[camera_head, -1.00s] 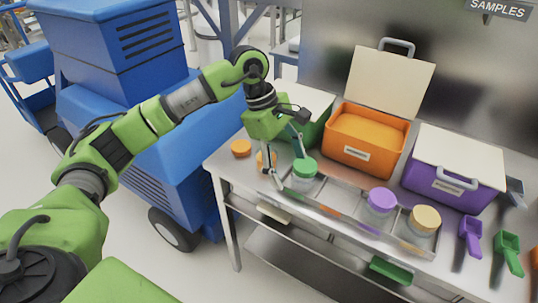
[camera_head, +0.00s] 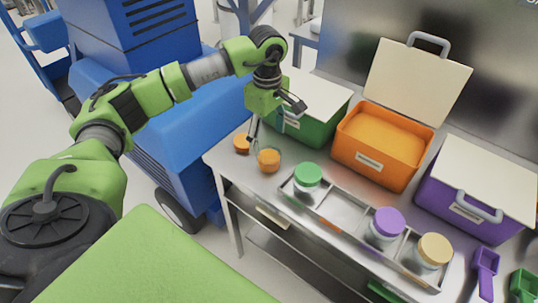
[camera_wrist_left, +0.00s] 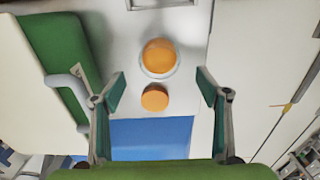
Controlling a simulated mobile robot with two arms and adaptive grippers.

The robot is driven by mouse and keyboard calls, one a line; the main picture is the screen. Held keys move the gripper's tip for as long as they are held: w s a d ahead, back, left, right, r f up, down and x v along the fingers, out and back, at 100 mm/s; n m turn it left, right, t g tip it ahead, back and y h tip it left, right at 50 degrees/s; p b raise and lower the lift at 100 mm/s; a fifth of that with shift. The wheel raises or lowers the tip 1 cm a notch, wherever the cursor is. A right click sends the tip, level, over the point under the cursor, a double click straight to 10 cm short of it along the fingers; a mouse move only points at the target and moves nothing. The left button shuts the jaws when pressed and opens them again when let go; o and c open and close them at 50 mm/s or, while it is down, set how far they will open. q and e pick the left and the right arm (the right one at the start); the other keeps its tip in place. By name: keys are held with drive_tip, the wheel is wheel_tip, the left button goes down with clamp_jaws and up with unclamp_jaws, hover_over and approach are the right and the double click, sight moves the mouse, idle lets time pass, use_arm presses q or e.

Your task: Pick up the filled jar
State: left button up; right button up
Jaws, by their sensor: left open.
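A clear jar filled with orange (camera_head: 268,161) stands open on the table near its left end. It also shows in the left wrist view (camera_wrist_left: 159,58). An orange lid (camera_head: 241,143) lies beside it, and the lid shows in the wrist view too (camera_wrist_left: 155,98). My left gripper (camera_head: 268,130) is open and empty above and behind the jar, in front of the green bin. In the wrist view its fingers (camera_wrist_left: 161,90) are spread wide, with the lid and jar lying between their lines. My right gripper is not in view.
A metal tray (camera_head: 333,207) holds jars with green (camera_head: 308,174), purple (camera_head: 388,221) and tan lids (camera_head: 435,249). Behind stand a green bin (camera_head: 312,125), an open orange bin (camera_head: 372,160) and a purple bin (camera_head: 462,205). A purple scoop (camera_head: 485,262) lies at right.

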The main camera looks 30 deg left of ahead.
sight(269, 149)
use_arm(q)
drive_tip(key=shift+f, duration=0.5)
drive_tip(key=shift+w+f, duration=0.15)
drive_tip(key=shift+f, duration=0.1)
drive_tip(key=shift+d+f+p, duration=0.15)
drive_tip(key=shift+f+p, duration=0.6)
drive_tip(key=shift+f, duration=0.1)
drive_tip(key=shift+s+f+p, duration=0.2)
drive_tip(key=shift+f+p, duration=0.2)
drive_tip(key=shift+f, duration=0.85)
drive_tip(key=shift+w+f, duration=0.1)
drive_tip(key=shift+f, duration=0.4)
drive_tip(key=c, duration=1.4)
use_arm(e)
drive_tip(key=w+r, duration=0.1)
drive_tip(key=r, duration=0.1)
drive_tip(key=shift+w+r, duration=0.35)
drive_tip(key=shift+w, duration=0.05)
